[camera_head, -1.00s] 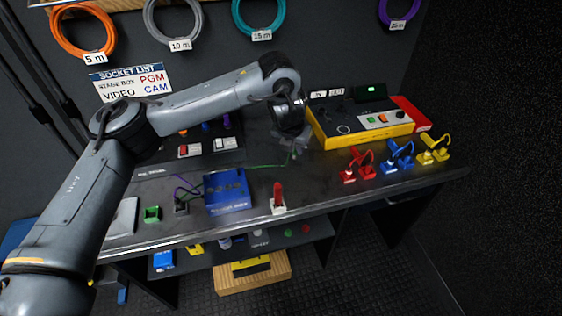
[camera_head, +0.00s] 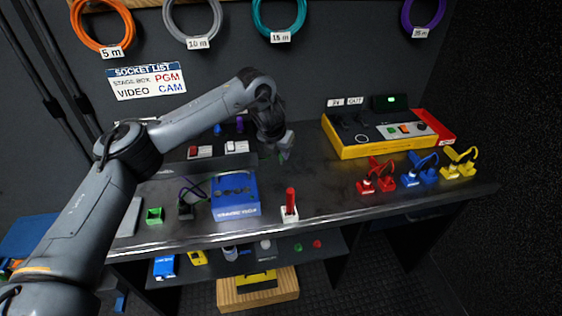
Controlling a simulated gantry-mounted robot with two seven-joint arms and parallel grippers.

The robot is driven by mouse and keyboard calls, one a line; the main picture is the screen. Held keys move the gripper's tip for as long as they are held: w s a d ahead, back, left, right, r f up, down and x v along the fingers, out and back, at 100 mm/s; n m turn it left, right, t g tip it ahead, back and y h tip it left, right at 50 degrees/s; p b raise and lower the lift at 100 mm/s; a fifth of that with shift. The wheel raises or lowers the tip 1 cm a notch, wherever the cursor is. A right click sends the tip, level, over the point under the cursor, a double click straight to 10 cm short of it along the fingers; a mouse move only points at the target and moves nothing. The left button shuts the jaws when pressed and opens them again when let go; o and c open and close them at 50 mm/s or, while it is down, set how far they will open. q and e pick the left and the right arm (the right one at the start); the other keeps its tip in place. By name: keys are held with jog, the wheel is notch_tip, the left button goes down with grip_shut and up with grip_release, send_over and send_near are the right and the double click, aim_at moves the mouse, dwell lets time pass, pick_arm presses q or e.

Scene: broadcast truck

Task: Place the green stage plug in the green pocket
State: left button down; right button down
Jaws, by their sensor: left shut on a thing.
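The green pocket (camera_head: 154,215) is a small open-topped green holder near the bench's front left, beside a dark socket. My left gripper (camera_head: 283,149) is over the middle of the bench, pointing down, well to the right of and behind the green pocket. It is shut on the green stage plug (camera_head: 284,156), of which only a small green bit shows below the fingers. The rest of the plug is hidden by the gripper. My right gripper is not in view.
A blue box (camera_head: 235,194) stands between the gripper and the green pocket. A white holder with a red piece (camera_head: 290,205) is at the front. A yellow console (camera_head: 385,133) and red, blue and yellow cabled plugs (camera_head: 420,172) are at the right.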

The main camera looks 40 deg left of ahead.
aim_at(280, 157)
pick_arm(q)
notch_tip(280, 157, down, 4)
jog(key=shift+r+b, duration=0.15)
jog(key=shift+b, duration=0.6)
jog(key=c, duration=1)
grip_release()
jog(key=shift+r, duration=0.25)
jog(key=p+v, duration=0.6)
jog(key=v, duration=0.4)
jog(key=shift+r, duration=0.25)
jog(key=shift+o, duration=0.4)
jog(key=shift+s+d+r+p, duration=0.1)
jog(key=shift+s+r+p, duration=0.35)
jog(key=shift+r+p, duration=0.1)
